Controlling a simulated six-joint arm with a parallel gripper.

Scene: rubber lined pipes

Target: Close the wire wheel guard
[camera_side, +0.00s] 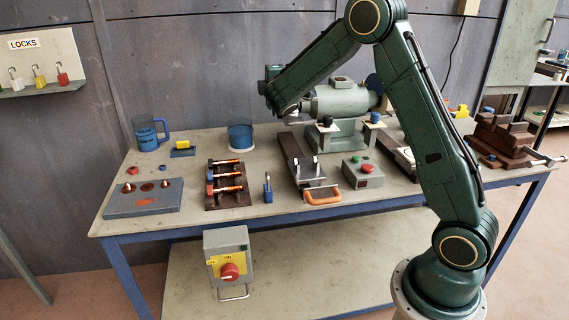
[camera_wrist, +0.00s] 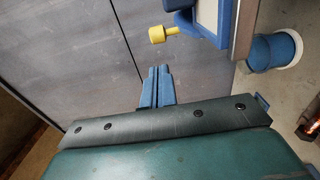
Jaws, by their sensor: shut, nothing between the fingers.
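The bench grinder (camera_side: 342,103) stands at the back middle of the workbench, partly covered by my arm. Its left end, where my wrist hangs, is largely hidden in the side view, so I cannot make out the wire wheel guard there. In the wrist view, a yellow knob (camera_wrist: 163,33) sticks out from a blue-edged part at the top, which may be the guard; its angle is unclear. My gripper (camera_wrist: 158,72) shows as two blue fingers, shut and empty, below the knob and apart from it.
A blue round bin (camera_side: 240,137) stands left of the grinder; it also shows in the wrist view (camera_wrist: 272,52). Bare bench lies around the bin.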

